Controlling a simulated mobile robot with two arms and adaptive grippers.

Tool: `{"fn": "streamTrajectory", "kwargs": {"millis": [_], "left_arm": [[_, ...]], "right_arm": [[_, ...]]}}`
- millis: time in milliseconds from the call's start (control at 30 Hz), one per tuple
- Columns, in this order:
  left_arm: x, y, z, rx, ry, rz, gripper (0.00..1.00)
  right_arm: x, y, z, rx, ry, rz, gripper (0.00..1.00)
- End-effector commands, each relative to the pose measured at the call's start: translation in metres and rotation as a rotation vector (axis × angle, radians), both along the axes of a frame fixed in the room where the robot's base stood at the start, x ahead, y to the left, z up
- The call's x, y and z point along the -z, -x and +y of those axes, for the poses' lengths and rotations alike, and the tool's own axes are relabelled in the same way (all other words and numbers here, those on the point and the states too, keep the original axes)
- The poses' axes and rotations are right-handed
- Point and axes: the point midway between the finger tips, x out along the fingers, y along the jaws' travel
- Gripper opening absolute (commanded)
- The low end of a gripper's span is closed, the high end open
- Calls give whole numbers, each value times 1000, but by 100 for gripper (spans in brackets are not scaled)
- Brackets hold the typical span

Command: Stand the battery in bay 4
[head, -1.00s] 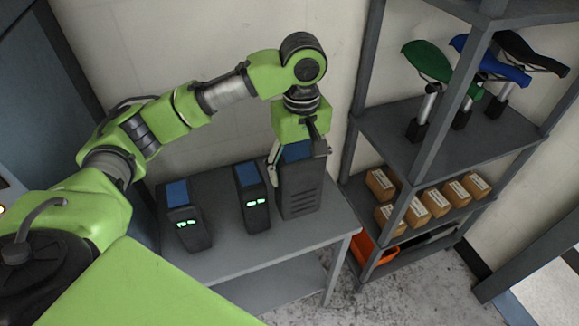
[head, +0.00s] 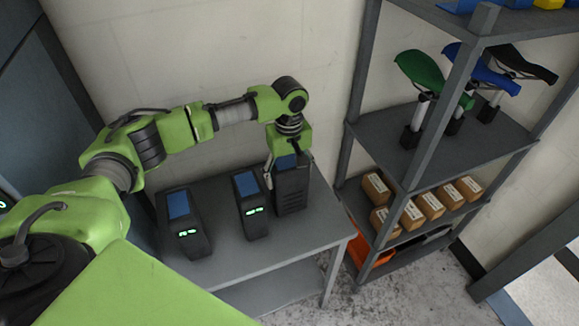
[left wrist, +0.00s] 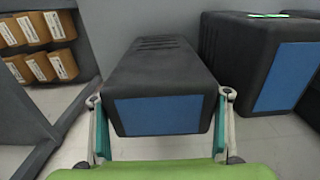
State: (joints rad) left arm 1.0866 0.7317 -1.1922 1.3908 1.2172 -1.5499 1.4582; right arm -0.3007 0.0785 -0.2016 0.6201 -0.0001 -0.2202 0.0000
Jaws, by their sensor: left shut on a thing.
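The battery (head: 291,190) is a dark upright block with a blue top and ribbed slots on the side facing me. My left gripper (head: 288,172) is above it, shut on its upper part, at the right end of the grey table (head: 222,262). In the left wrist view the battery (left wrist: 158,70) sits between the two fingers, its blue face (left wrist: 158,115) toward the gripper. Whether its base touches the table is unclear. Bay 4 cannot be made out by any marking. My right gripper is out of view.
Two similar dark units with blue tops and green displays stand on the table, one in the middle (head: 252,215) and one at left (head: 183,228). A grey shelf (head: 385,140) with saddles and cartons (head: 428,206) stands close on the right.

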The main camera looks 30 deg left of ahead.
Motion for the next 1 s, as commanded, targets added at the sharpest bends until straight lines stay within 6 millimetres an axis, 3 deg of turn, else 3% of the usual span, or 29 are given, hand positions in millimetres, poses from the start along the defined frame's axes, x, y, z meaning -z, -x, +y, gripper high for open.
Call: {"fn": "streamTrajectory", "kwargs": {"millis": [100, 533, 567, 600, 1000], "left_arm": [[4, -3, 0, -1, 2, -8, 13], [11, -3, -1, -1, 3, -8, 13], [14, -1, 0, 0, 0, -3, 77], [14, -1, 0, 0, 0, -3, 86], [12, -1, 0, 0, 0, -4, 86]], "right_arm": [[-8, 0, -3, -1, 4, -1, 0], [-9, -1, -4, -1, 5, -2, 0], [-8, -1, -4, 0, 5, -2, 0], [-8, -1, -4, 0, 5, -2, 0], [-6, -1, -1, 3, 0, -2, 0]]}}
